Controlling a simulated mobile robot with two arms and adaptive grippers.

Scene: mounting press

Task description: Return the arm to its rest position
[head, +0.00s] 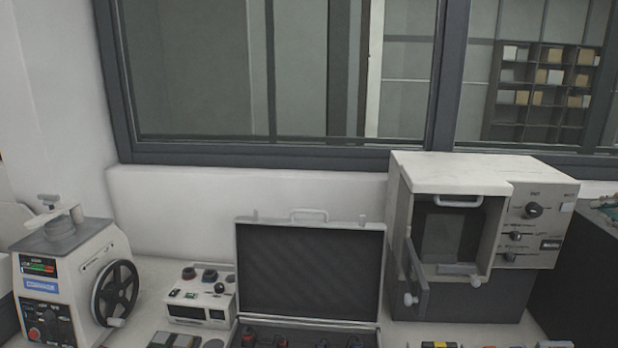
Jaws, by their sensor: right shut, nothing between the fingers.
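Neither of my grippers can be made out in the head view, and I see no part of my arms. The press-like machine (68,285) stands at the left, with a black handwheel (115,292) on its side and a grey round top with a lever (60,228). The white cabinet machine (450,172) stands at the right. Its small front door (415,285) hangs open to the left, and its chamber looks dark and empty.
An open case (310,270) with a dark lined lid stands in the middle, small parts in its base. A small control box (200,295) is left of it. Small grey pieces lie along the bottom edge. A window frame (270,154) spans the back wall.

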